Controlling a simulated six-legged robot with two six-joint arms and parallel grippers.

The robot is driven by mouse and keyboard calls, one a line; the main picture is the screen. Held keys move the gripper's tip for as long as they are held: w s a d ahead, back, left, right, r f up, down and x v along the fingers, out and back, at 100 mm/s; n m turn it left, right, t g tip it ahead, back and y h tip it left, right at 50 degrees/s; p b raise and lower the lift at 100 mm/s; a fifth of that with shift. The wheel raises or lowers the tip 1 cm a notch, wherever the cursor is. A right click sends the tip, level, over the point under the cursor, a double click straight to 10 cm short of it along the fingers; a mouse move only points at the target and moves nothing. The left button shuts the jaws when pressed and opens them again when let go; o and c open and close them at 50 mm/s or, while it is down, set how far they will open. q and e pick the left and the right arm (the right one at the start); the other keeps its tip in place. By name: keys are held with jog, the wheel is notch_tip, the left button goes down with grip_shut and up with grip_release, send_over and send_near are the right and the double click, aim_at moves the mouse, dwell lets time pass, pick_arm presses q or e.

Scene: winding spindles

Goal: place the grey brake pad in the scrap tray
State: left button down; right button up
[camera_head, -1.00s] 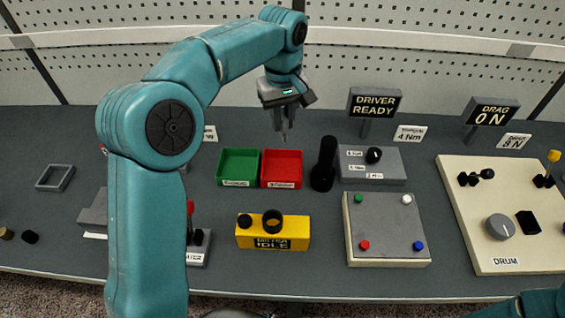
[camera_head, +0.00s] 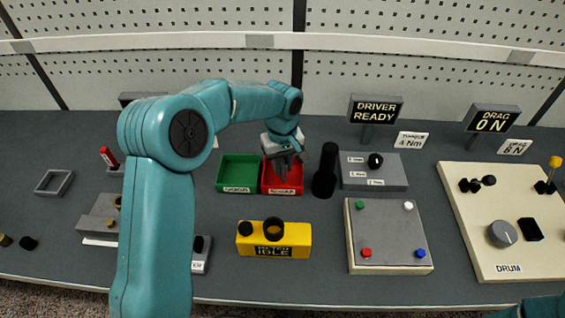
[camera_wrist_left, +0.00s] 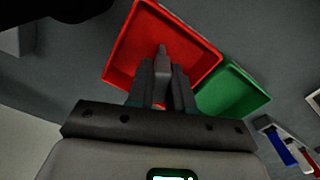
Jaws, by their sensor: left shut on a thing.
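The red scrap tray (camera_head: 297,184) stands on the bench beside the green tray (camera_head: 238,172). My left gripper (camera_head: 284,173) points down over the red tray, its fingers at or just inside the opening. In the left wrist view the fingers (camera_wrist_left: 162,82) are shut on a small grey piece, the brake pad (camera_wrist_left: 162,58), with the red tray (camera_wrist_left: 196,48) behind it. I cannot tell whether the pad touches the tray floor. The pad is not clear in the head view. My right gripper is out of view.
A black upright cylinder (camera_head: 325,170) stands close to the right of the red tray, near my left wrist. A grey box with a black knob (camera_head: 374,161) is further right. A yellow block (camera_head: 273,239) stands in front, with bare bench between.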

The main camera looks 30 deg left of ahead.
aim_at(283, 161)
pick_arm(q)
jog(key=shift+w+f, duration=0.1)
jog(key=shift+f, duration=0.1)
jog(key=c, duration=1)
grip_release()
jog(key=shift+w, duration=0.15)
jog(key=shift+s, duration=0.2)
jog(key=shift+r, duration=0.1)
jog(key=shift+w+r, duration=0.15)
jog(key=shift+r, duration=0.05)
notch_tip(283, 161, up, 12)
jog(key=shift+f, duration=0.15)
